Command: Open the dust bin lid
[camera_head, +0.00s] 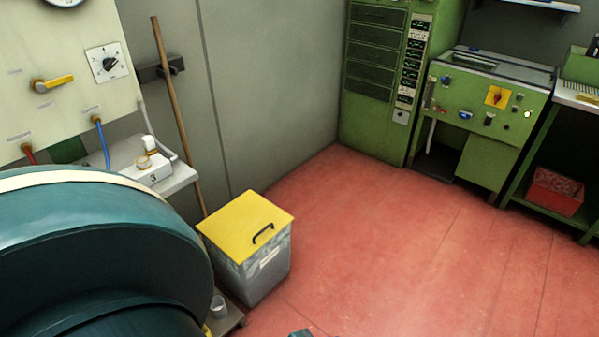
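The dust bin (264,277) is a grey box with a pale label on its front, standing on the red floor left of the middle. Its flat yellow lid (240,222) lies closed on top. A black handle (263,234) sits on the lid near its front right edge. Neither of my grippers can be made out in the head view, so nothing shows touching the lid or handle.
A large dark teal rounded body (95,255) fills the lower left. A wooden pole (178,115) leans on the wall behind the bin. A small white shelf (178,181) is left of it. Green machines (492,108) stand at the back right. The red floor (390,245) right of the bin is clear.

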